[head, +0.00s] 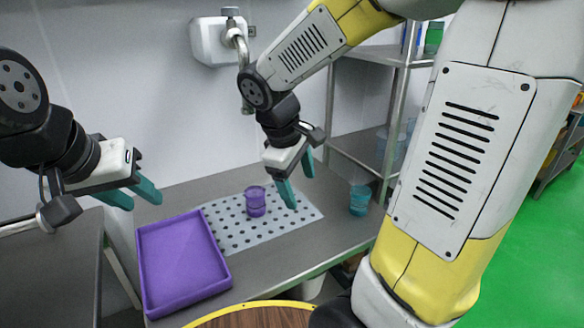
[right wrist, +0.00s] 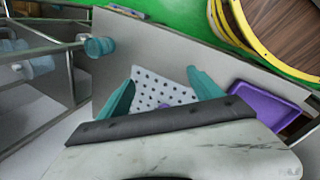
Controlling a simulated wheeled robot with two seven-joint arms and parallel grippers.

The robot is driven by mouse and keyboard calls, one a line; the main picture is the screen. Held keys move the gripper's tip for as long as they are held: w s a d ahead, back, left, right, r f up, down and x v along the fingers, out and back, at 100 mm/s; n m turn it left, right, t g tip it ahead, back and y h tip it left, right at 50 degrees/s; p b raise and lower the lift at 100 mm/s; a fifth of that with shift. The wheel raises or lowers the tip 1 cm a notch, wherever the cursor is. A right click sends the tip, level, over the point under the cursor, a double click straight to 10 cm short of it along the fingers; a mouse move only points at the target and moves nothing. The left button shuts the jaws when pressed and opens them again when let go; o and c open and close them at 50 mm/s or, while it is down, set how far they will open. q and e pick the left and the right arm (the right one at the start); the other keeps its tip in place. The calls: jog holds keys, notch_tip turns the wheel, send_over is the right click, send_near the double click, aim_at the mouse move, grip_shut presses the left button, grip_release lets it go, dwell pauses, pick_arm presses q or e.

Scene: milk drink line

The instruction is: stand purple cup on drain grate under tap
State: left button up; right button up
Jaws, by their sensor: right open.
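The purple cup (head: 255,203) stands upright on the perforated drain grate (head: 225,236). In the head view it is below the wall tap (head: 239,45), whose spout is partly hidden by my right arm. My right gripper (head: 300,191) is open and empty, just right of the cup and apart from it in the head view. In the right wrist view, the grate (right wrist: 150,88) shows between the open fingers (right wrist: 161,70), with a bit of the purple cup (right wrist: 165,105) above the gripper body. My left gripper (head: 144,205) is open and empty at the left, above the tray's far left side.
A purple tray (head: 146,272) lies left of the grate on the metal table (head: 285,254). A teal cup (head: 359,201) stands right of the grate. A metal shelf rack (head: 386,115) is behind it. A round wooden top with a yellow rim (head: 220,309) is in front.

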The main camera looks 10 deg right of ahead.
jog(key=s+a+r+m+t+y, duration=0.1)
jog(key=s+r+m+t+y, duration=0.3)
jog(key=s+r+m, duration=0.3)
jog(key=shift+s+r+m+y, duration=0.2)
jog(key=shift+s+m+y, duration=0.45)
jog(key=shift+m, duration=0.25)
dwell(0.3)
